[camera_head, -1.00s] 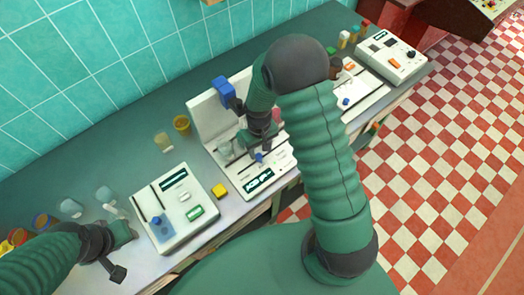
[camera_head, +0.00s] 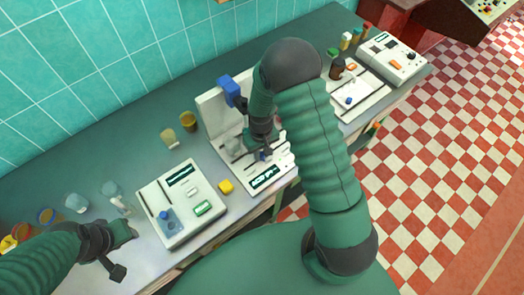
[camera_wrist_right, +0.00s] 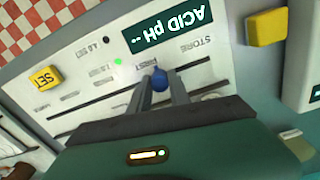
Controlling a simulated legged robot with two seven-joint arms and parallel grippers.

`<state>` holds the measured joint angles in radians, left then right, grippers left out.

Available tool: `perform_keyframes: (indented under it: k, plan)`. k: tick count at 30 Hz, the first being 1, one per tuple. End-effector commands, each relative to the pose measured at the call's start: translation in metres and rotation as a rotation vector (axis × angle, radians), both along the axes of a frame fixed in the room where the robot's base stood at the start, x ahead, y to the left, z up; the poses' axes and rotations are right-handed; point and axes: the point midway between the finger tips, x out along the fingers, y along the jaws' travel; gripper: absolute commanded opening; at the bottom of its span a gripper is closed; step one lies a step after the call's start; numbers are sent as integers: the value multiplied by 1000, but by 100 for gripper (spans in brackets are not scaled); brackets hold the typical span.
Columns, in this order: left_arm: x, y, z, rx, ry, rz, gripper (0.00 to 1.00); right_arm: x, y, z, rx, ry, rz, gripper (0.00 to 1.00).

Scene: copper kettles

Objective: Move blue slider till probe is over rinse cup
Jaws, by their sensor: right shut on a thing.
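The blue slider (camera_wrist_right: 159,79) is a round knob on the white pH instrument (camera_wrist_right: 205,75), by a long dark slot and the word FIRST. My right gripper (camera_wrist_right: 160,84) is shut on this knob; in the head view the gripper (camera_head: 262,150) hides most of it. A blue block (camera_head: 229,90), perhaps the probe's head, stands at the instrument's back. A pale clear cup shape (camera_head: 234,146) shows left of the gripper; I cannot tell whether it is the rinse cup. The probe tip is not clear. My left gripper (camera_head: 124,231) is apart, near the left device; its jaws are unclear.
A white device (camera_head: 180,205) with a small blue knob stands to the left. A yellow block (camera_head: 226,187) lies between the devices. Several cups and jars stand at the left, and more instruments at the far right. The counter's back strip is mostly clear.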

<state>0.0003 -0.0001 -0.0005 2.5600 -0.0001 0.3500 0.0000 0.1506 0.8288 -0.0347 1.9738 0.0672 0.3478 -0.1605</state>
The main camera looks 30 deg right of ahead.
Motion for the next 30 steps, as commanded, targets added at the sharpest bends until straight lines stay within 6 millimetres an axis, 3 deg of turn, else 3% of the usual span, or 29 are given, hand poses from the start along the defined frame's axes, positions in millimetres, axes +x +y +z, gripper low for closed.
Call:
perform_keyframes:
  k: [8,30]
  plan:
    - [0,0,1,0,0,-1,36,7,-9,3,2,-19,-4,0]
    - [0,0,1,0,0,0,36,7,-6,3,1,-16,-2,0]
